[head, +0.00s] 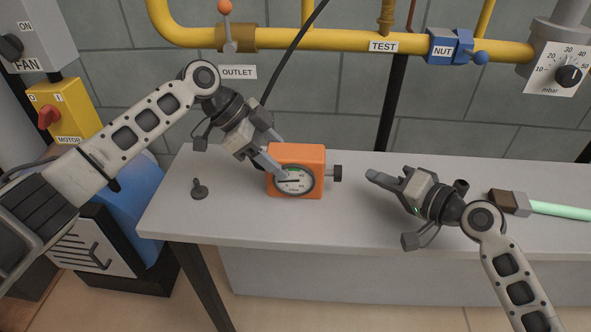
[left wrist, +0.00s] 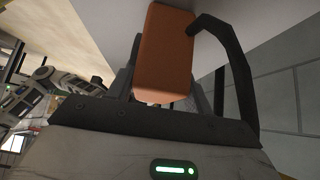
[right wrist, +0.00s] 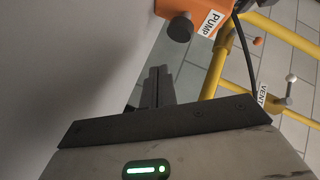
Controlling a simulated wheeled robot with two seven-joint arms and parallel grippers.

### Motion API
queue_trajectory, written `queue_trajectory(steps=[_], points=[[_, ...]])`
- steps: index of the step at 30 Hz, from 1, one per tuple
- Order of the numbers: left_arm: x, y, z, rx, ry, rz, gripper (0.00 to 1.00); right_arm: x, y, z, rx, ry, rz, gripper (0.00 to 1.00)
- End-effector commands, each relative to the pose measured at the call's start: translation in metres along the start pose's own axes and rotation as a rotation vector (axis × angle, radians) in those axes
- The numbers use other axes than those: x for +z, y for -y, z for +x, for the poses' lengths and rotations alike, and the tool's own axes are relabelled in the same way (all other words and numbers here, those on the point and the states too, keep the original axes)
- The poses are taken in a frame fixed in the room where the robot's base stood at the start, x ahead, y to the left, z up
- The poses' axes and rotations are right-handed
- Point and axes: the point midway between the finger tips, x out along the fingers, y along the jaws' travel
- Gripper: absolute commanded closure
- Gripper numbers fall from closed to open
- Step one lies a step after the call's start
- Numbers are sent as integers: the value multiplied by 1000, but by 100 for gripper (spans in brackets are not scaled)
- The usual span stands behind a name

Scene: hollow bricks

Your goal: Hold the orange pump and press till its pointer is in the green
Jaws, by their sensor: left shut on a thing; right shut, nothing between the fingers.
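The orange pump (head: 314,154) stands on the grey bench, its round dial (head: 294,181) facing me. The dial's dark pointer lies about level, towards the left; the green band is too small to place surely. A black press knob (head: 336,173) sticks out of the pump's right side. My left gripper (head: 274,169) is shut on the pump from the left; the orange body fills its jaws in the left wrist view (left wrist: 165,60). My right gripper (head: 371,176) is shut and empty, right of the knob with a gap. The right wrist view shows the knob (right wrist: 181,28) beyond its fingers.
A small dark peg-like part (head: 199,189) stands on the bench at left. A tool with a pale green rod (head: 560,210) lies at right, behind my right arm. Yellow pipes (head: 330,39) run along the wall. The bench front is clear.

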Motion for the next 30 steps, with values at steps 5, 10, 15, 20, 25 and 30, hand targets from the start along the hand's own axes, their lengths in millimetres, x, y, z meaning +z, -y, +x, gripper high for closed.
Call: queue_trajectory(steps=[5, 10, 15, 20, 25, 30], points=[[-1, 0, -1, -1, -1, 1, 67, -12, -12, -13, 4, -3, 1, 100], [-1, 0, 0, -1, -1, 1, 67, -11, -11, -13, -2, 0, 2, 100], [-1, 0, 0, -1, -1, 1, 67, -2, -1, 0, -4, 0, 3, 100], [-1, 0, 0, -1, -1, 1, 67, 11, 11, 17, -4, -1, 3, 100], [-1, 0, 0, -1, -1, 1, 67, 21, 22, 32, -2, 0, 3, 100], [-1, 0, 0, -1, -1, 1, 67, 28, 29, 41, -2, -1, 3, 100]])
